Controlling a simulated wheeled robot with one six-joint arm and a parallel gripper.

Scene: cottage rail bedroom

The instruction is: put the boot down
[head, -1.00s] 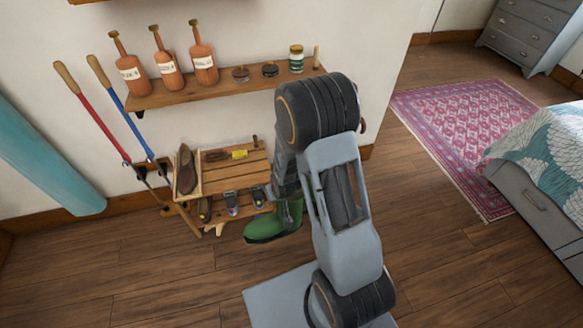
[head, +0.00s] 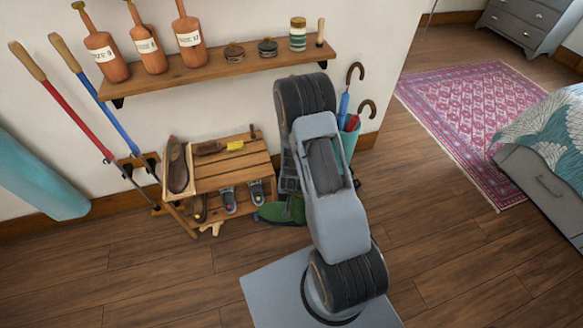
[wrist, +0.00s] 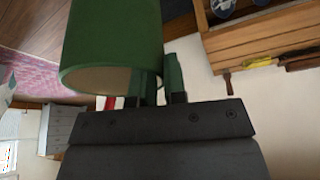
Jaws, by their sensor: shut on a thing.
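The green boot (head: 280,213) is beside the right end of the slatted wooden bench in the head view, toe pointing left. My arm hides most of its shaft. I cannot tell whether its sole touches the floor. In the wrist view the open top of the boot's shaft (wrist: 110,45) fills the upper middle. My gripper (wrist: 165,88) is shut on the boot near the shaft's rim. In the head view my forearm covers most of the gripper.
The wooden bench (head: 238,170) holds a brown shoe (head: 177,165) and a brush, with more shoes below. An umbrella stand (head: 350,145) is behind my arm. A wall shelf (head: 215,70) with bottles and tins hangs above. Floor in front of the bench is clear.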

